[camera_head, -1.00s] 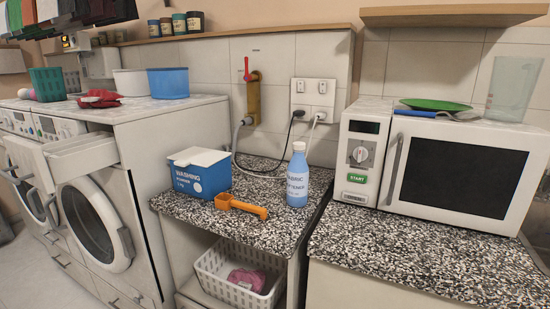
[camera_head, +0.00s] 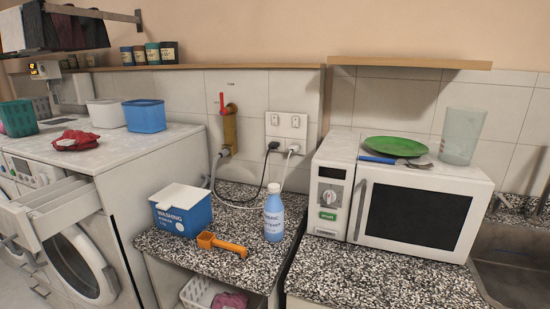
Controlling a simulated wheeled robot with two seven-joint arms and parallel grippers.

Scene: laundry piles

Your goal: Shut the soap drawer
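The soap drawer (camera_head: 62,207) is pulled out from the upper front of the nearer washing machine (camera_head: 128,190). It is a white open-topped drawer at the left of the head view, above the round door (camera_head: 78,264). Its front end is close to the left picture edge. Neither of my grippers shows in the view.
A counter (camera_head: 230,255) right of the machine holds a blue washing powder box (camera_head: 182,212), an orange scoop (camera_head: 222,245) and a softener bottle (camera_head: 274,215). A microwave (camera_head: 410,205) and a sink (camera_head: 515,280) are farther right. A red cloth (camera_head: 76,140) and blue tub (camera_head: 145,116) sit on the machine.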

